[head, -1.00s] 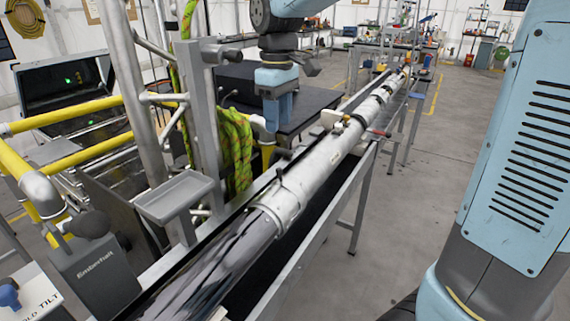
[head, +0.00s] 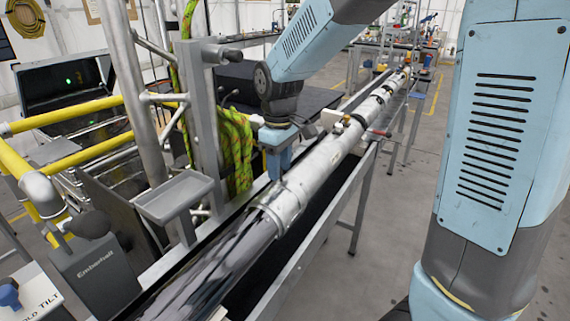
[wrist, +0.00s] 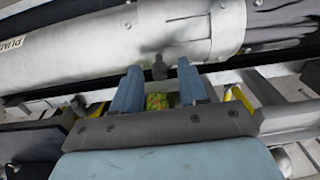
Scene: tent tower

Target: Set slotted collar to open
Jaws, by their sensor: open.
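The slotted collar (head: 283,204) looks like the pale metal band around the long silver tube, where it meets the darker glossy section. In the wrist view the collar (wrist: 228,28) shows at the upper right. A small dark knob (wrist: 159,68) sticks out from the tube's underside in that view. My gripper (head: 277,172) is at the tube's left side, just beyond the collar. In the wrist view my gripper (wrist: 160,76) is open, with one blue finger on each side of the knob. I cannot tell whether either finger touches it.
The long tube (head: 330,157) lies in a dark trough with metal rails. A grey upright frame (head: 202,120) and a small grey tray (head: 174,196) stand to the left. Green rope (head: 236,150) hangs behind my gripper. Open floor (head: 400,190) lies to the right.

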